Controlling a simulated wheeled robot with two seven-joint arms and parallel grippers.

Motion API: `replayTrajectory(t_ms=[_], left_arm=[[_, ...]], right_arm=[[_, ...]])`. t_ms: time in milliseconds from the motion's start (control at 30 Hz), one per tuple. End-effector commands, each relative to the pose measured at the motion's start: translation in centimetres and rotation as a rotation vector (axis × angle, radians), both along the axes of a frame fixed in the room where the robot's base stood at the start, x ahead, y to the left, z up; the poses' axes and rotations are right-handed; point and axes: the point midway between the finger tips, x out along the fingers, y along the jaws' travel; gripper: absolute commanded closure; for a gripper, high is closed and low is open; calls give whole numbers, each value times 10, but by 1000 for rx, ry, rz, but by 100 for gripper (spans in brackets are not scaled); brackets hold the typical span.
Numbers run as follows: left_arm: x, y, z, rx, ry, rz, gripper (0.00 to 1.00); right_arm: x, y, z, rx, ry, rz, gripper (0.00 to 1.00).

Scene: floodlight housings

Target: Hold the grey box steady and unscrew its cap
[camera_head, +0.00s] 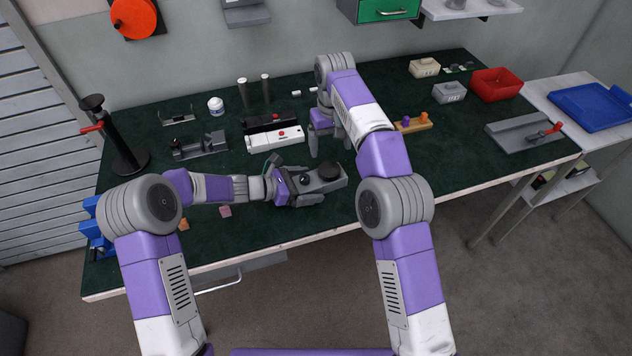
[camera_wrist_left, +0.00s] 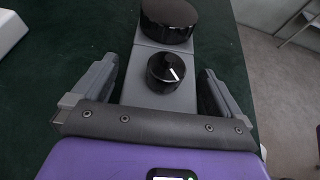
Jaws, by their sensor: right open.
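The grey box (camera_head: 328,184) lies near the middle of the table's front part. It has a large round black cap (camera_head: 328,170) at its far right end and a smaller black knob (camera_head: 304,180) with a white mark. In the left wrist view the box (camera_wrist_left: 150,97), cap (camera_wrist_left: 170,20) and knob (camera_wrist_left: 166,72) show closely. My left gripper (camera_wrist_left: 161,70) is open, with one finger on each side of the box and small gaps visible. My right gripper (camera_head: 329,145) is open and empty, pointing down behind the box. The cap sits on the box.
A white-and-black device (camera_head: 275,138) with red buttons stands behind the left gripper. A grey fixture (camera_head: 200,146) and black post stand (camera_head: 128,160) are at left. Two small blocks lie near the front edge. A wooden holder (camera_head: 413,126) and grey tray (camera_head: 530,133) are at right.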

Motion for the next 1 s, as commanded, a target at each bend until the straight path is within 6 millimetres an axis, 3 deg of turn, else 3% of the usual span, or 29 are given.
replayTrajectory(t_ms=[67, 633, 767, 1000], left_arm=[[0, 0, 0, 0, 0, 0, 11], [0, 0, 0, 0, 0, 0, 98], [0, 0, 0, 0, 0, 0, 100], [0, 1, 0, 0, 0, 0, 100]], right_arm=[[0, 0, 0, 0, 0, 0, 15], [0, 0, 0, 0, 0, -11, 15], [0, 0, 0, -1, 1, -96, 15], [0, 0, -1, -3, 2, -498, 15]])
